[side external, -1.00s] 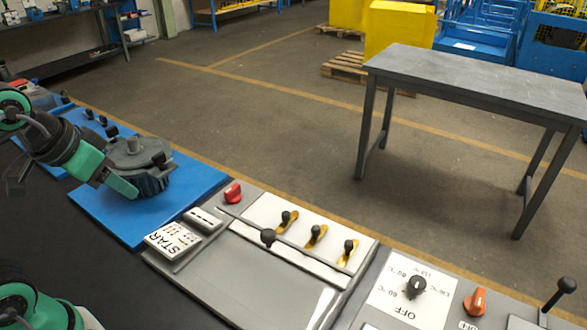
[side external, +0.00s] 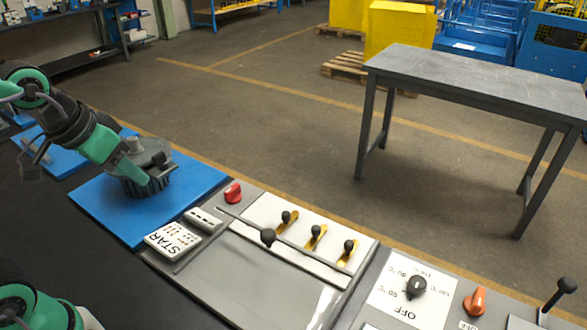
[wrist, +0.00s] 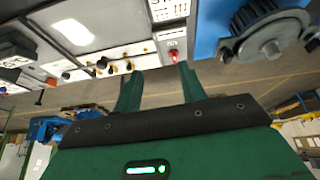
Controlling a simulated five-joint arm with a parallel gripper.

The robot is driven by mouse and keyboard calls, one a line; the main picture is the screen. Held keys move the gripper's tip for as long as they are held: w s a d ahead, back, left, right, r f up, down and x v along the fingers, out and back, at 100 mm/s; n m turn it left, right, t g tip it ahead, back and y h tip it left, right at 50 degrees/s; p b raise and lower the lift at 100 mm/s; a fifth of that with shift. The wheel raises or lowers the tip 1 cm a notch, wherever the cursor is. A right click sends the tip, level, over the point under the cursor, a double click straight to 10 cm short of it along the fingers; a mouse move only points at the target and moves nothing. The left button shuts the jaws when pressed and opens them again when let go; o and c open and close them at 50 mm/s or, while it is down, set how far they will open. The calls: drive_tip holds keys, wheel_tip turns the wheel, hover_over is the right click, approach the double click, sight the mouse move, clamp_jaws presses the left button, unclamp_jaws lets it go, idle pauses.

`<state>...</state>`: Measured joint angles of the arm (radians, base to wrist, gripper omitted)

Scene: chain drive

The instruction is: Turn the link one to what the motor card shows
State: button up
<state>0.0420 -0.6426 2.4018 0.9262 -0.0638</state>
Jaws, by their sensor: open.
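The motor card (side external: 172,240) is a white plate reading "STAR" with small reddish marks, lying at the left end of the grey panel. It also shows in the wrist view (wrist: 172,10). Three black-knobbed links on brass-coloured pieces stand on a white plate: one at left (side external: 287,218), one in the middle (side external: 315,234), one at right (side external: 347,250). I cannot tell which is link one. My gripper (wrist: 158,82) is open and empty in the wrist view. In the side view it is above the blue plate beside the dark toothed wheel, away from the links.
The toothed wheel (side external: 146,180) sits on the blue plate (side external: 107,213). A red knob (side external: 233,192) and a rod with a black ball (side external: 268,236) lie near the links. A dial (side external: 415,287), an orange knob (side external: 475,301) and a lever (side external: 566,285) stand at right.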

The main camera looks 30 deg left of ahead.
drive_tip(key=w+d+r+n+g, duration=0.1)
drive_tip(key=w+d+r, duration=0.1)
drive_tip(key=w+d, duration=0.55)
drive_tip(key=n+g, duration=0.2)
drive_tip(key=g, duration=0.2)
hover_over(349, 243)
drive_tip(key=f, duration=1.3)
drive_tip(key=shift+a+f, duration=0.3)
drive_tip(key=shift+a, duration=0.05)
drive_tip(key=shift+d+f, duration=0.4)
drive_tip(key=shift+f, duration=0.1)
drive_tip(key=shift+f, duration=3.8)
drive_tip(key=shift+c, duration=0.4)
